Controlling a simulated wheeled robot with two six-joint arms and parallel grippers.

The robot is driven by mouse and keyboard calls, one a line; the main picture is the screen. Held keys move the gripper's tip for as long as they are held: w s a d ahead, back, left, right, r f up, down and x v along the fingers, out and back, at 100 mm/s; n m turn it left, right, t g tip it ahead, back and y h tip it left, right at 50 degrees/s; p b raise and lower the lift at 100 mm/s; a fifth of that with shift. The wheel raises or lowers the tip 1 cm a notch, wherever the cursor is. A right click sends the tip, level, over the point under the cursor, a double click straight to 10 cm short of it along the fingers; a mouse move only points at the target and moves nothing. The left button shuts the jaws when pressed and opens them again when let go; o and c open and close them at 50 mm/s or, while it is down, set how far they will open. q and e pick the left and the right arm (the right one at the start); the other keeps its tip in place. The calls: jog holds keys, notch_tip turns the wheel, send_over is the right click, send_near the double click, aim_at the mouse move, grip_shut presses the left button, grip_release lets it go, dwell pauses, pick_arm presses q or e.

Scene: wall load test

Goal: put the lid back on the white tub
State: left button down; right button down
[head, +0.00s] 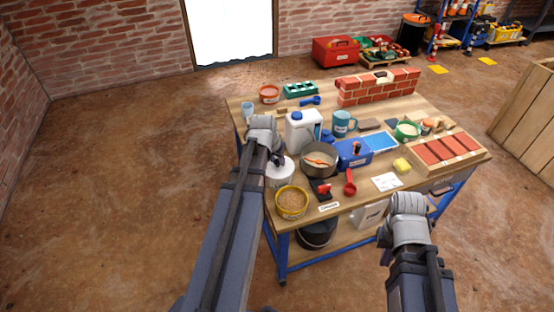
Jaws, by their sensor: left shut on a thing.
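The white tub (281,176) stands on the workbench near its left edge, partly hidden behind my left forearm. My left gripper (271,145) is over the tub's left back side, with its fingers mostly hidden by my own wrist. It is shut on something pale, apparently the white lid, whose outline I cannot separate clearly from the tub. Whether the lid touches the rim cannot be told. My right gripper (408,208) is in front of the bench's right front edge, away from the tub. Its fingers are hidden, and nothing held is visible.
A white jug (302,131), a dark pot (320,160) and a yellow bowl of grain (291,203) crowd the tub. A blue toolbox (354,153), a mug (344,123) and a brick tray (447,152) stand farther right. A small brick wall (378,88) is at the back.

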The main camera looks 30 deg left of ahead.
pick_arm(q)
jog(key=shift+f, duration=0.1)
dwell(0.6)
jog(key=shift+c, duration=0.2)
grip_release()
dwell(0.5)
jog(key=shift+r+p, duration=3.45)
jog(key=shift+r, duration=0.1)
grip_shut()
